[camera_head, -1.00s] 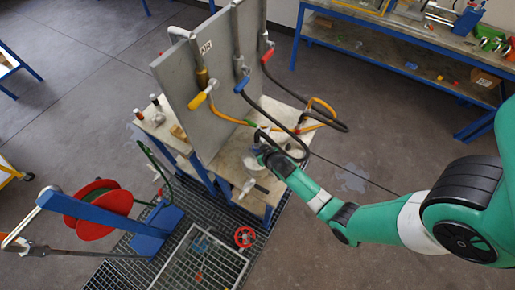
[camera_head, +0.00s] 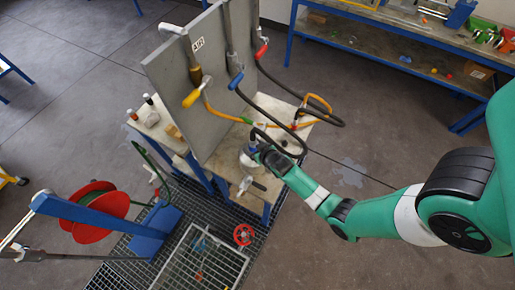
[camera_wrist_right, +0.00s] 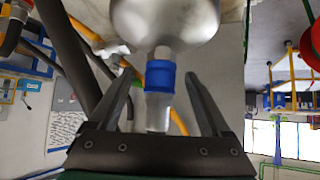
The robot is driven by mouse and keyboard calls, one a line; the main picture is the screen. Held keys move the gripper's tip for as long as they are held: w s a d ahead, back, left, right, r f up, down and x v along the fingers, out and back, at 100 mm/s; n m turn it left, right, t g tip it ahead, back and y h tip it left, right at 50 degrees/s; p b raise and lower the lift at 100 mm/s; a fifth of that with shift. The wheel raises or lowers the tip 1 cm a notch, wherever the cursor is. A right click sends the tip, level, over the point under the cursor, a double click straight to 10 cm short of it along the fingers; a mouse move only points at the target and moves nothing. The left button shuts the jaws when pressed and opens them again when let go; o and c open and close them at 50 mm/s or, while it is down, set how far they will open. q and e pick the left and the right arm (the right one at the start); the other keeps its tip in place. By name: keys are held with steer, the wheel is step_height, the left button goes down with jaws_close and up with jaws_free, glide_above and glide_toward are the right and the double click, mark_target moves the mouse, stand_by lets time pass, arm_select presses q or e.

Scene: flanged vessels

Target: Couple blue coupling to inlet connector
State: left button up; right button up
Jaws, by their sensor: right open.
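My right gripper (camera_head: 258,150) is at the silver vessel (camera_head: 248,157) on the bench's front ledge. In the right wrist view the gripper (camera_wrist_right: 158,80) is open, one finger on each side of a blue-banded fitting (camera_wrist_right: 160,81) with a pale, clear end. The fitting adjoins the rounded metal vessel (camera_wrist_right: 165,18). Gaps show between the fingers and the fitting. I cannot tell whether this fitting is the blue coupling or the inlet connector. A black hose (camera_head: 275,118) runs from the blue-handled valve (camera_head: 236,79) down towards the gripper; its end is hidden. My left gripper is not in view.
Yellow (camera_head: 191,97) and red (camera_head: 262,50) valve handles are on the upright panel (camera_head: 170,75). Orange and black hoses loop right of the gripper. A red hose reel (camera_head: 95,212) stands at left. Floor on the right is open.

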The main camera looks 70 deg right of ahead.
steer(key=p+v, duration=0.2)
steer(key=v, duration=0.9)
steer(key=shift+r, duration=0.1)
